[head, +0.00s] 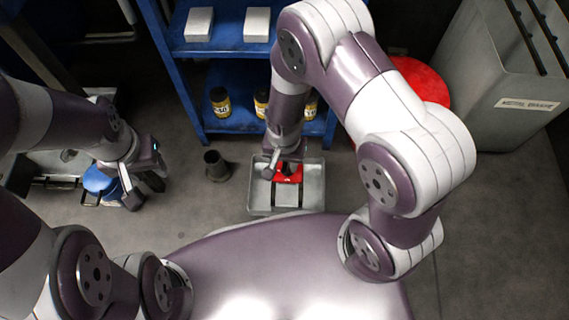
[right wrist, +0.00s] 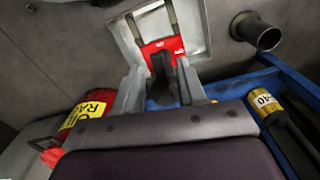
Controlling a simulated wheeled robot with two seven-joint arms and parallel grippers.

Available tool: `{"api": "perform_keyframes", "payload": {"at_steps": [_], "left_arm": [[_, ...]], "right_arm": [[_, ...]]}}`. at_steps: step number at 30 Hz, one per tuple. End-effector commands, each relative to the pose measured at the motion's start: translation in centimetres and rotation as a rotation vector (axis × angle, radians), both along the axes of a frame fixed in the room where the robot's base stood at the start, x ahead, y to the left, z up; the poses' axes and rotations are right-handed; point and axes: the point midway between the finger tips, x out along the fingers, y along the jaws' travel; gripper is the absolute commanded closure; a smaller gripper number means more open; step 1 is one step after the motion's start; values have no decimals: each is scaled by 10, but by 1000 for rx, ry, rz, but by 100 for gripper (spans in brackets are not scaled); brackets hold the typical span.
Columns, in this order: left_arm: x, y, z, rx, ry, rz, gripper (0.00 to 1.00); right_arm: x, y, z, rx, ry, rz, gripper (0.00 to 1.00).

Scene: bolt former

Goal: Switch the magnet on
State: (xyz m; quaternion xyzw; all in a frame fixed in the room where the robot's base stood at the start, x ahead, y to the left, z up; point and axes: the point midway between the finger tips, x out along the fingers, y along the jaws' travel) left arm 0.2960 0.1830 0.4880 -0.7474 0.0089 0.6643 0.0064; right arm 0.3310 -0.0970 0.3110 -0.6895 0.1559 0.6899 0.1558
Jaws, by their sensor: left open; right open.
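A red block (head: 290,172) sits in a grey tray (head: 313,195) on the floor. The right wrist view shows it as a red piece (right wrist: 160,47) with white marks and a dark upright part in front. I cannot tell for certain that this is the magnet, nor read any switch state. My right gripper (head: 284,160) is over the tray, pointing down and open. In the right wrist view its fingers (right wrist: 158,88) stand on either side of the dark part; contact is unclear. My left gripper (head: 140,187) is open and empty at the left, beside a blue round object (head: 100,180).
A dark cup-like tube (head: 216,166) stands left of the tray. A blue shelf (head: 233,126) behind holds several labelled bottles and white boxes (head: 257,24). A red drum (head: 425,82) and a grey bin (head: 485,75) are at the right.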

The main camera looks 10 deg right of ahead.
Motion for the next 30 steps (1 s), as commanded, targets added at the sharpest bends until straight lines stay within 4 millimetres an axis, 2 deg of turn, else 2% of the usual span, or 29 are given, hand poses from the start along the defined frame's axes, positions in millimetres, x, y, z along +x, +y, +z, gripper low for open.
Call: {"api": "perform_keyframes", "payload": {"at_steps": [6, 7, 10, 11, 15, 19, 22, 30], "left_arm": [[0, 0, 1, 0, -1, 0, 57], [0, 0, 1, 0, -1, 0, 57], [0, 0, 1, 0, 0, 0, 57], [0, 0, 1, 0, 0, 0, 57], [0, 0, 2, 0, 0, 0, 57], [0, 0, 27, 0, 0, 0, 57], [0, 0, 38, 0, -1, 0, 57], [0, 0, 36, 0, 0, 0, 57]], "right_arm": [[0, 0, 0, 0, 0, 0, 60], [0, 0, 0, 0, 0, 0, 63], [0, 0, 0, 0, 0, 0, 95], [0, 0, 0, 0, 0, 0, 100], [0, 0, 1, 0, 0, 3, 100], [-2, -3, 9, -1, 3, 67, 100], [-3, -6, 7, -1, 3, 127, 100], [-2, -7, 0, 0, -2, 157, 100]]}}
